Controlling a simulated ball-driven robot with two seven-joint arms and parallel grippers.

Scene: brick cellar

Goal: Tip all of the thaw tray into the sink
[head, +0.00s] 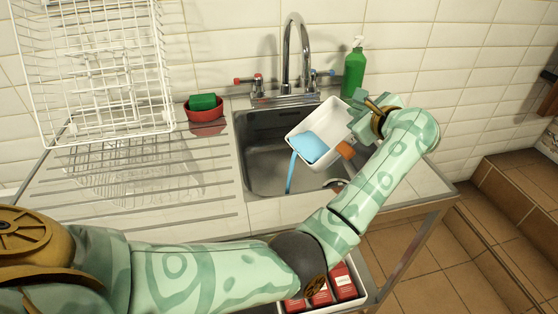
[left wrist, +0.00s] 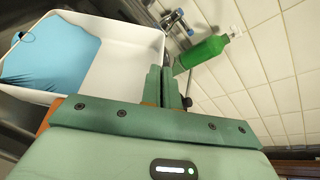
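The white thaw tray (head: 325,120) is tilted over the sink (head: 262,160), its low end toward the left. Pale blue liquid (head: 312,147) lies in its lower part and runs in a thin stream over the edge into the basin. My left gripper (head: 360,118) is shut on the tray's right-hand wall. In the left wrist view the fingers (left wrist: 165,88) close at the wall of the tray (left wrist: 120,55), with blue liquid (left wrist: 50,55) at its far left end. My right gripper is not in view.
A red bowl with a green sponge (head: 203,103) and a white wire rack (head: 95,70) stand left. Red packets (head: 343,283) sit in a container below the counter.

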